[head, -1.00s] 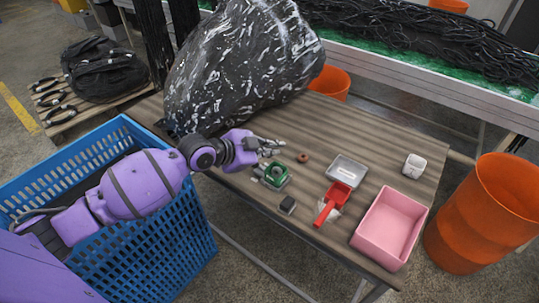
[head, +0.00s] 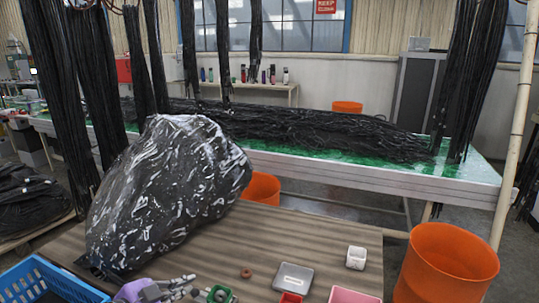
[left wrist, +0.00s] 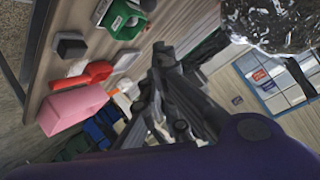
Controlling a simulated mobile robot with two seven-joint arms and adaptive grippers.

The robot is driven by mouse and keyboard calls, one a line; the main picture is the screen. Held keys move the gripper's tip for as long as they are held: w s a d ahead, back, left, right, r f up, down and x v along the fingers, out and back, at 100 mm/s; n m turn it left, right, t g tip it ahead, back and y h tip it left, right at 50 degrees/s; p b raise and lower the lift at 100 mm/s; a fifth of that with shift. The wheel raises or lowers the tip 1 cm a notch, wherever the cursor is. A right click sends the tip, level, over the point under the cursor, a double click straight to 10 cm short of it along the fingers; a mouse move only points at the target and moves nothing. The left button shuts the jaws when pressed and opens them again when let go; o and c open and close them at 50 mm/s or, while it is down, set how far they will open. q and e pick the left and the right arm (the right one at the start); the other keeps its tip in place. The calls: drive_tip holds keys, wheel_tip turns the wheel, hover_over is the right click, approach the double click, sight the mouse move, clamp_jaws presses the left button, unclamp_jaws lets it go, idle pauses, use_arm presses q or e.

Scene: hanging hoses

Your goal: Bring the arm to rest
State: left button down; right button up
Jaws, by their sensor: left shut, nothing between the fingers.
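My left gripper (head: 184,287) is at the bottom of the head view, over the near part of the wooden table (head: 335,240). It is shut and empty, just left of a green object (head: 220,294) that the frame edge cuts off. My purple left arm (head: 133,291) is mostly below the frame. In the left wrist view the gripper's dark fingers (left wrist: 165,72) are in front of the table side, and the green object (left wrist: 122,18) shows at the top. My right gripper is not in view.
A large black plastic-wrapped bundle (head: 165,190) stands on the table, close behind the left gripper. A blue crate (head: 45,280) is left, an orange bin (head: 445,265) right.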

use_arm(q)
drive_tip(key=s+d+f+n+g+y+p, duration=0.1)
drive_tip(key=s+f+n+y, duration=0.1)
drive_tip(key=s+f, duration=0.5)
drive_tip(key=s+d+f+n+y+p, duration=0.1)
drive_tip(key=s+f+n, duration=0.4)
drive_tip(key=s, duration=1.1)
drive_tip(key=s+d+f+n+g+y+p, duration=0.1)
drive_tip(key=s+f+n, duration=0.3)
drive_tip(key=s+f, duration=0.5)
drive_tip(key=s+y, duration=0.1)
drive_tip(key=s, duration=0.2)
drive_tip(key=shift+s+f+g+y+p, duration=0.25)
drive_tip(key=shift+f+g+y+p, duration=0.05)
drive_tip(key=shift+f+p, duration=0.1)
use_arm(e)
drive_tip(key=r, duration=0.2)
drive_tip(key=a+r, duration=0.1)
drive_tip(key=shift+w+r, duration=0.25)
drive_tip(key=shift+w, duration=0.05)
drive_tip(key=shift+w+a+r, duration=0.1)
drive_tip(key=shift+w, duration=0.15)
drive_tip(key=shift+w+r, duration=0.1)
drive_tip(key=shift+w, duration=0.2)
